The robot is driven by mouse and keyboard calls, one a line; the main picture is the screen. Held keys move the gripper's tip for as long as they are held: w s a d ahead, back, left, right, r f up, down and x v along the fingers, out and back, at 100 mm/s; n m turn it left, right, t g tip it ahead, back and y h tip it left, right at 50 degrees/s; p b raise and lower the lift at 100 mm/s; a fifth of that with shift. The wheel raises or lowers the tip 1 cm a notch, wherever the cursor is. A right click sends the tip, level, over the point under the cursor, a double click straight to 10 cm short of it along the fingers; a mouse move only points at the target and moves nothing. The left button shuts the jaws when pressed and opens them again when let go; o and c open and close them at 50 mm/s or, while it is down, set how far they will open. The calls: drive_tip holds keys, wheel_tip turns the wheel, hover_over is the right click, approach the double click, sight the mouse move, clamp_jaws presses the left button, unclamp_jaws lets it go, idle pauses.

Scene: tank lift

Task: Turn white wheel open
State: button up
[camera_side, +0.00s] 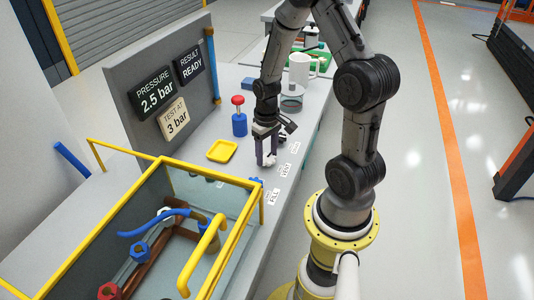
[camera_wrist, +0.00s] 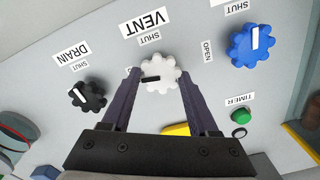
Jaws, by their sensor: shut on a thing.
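The white wheel (camera_wrist: 165,72) is a lobed knob on the grey panel, below the VENT label (camera_wrist: 147,24) in the wrist view. My gripper (camera_wrist: 160,76) is shut on the white wheel, one finger on each side. In the side view my gripper (camera_side: 266,160) points down at the bench, near the VENT label (camera_side: 285,170), and the wheel cannot be made out there.
A black wheel (camera_wrist: 90,97) under DRAIN is left of my fingers; a blue wheel (camera_wrist: 250,46) and green TIMER button (camera_wrist: 240,117) are right.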

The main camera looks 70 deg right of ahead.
sight(266, 157)
drive_tip(key=shift+r+n, duration=0.1)
drive_tip(key=shift+n, duration=0.8)
drive_tip(key=o, duration=1.4)
drive_tip(key=shift+c, duration=0.2)
wheel_tip(266, 157, up, 14)
drive_tip(key=shift+a, duration=0.1)
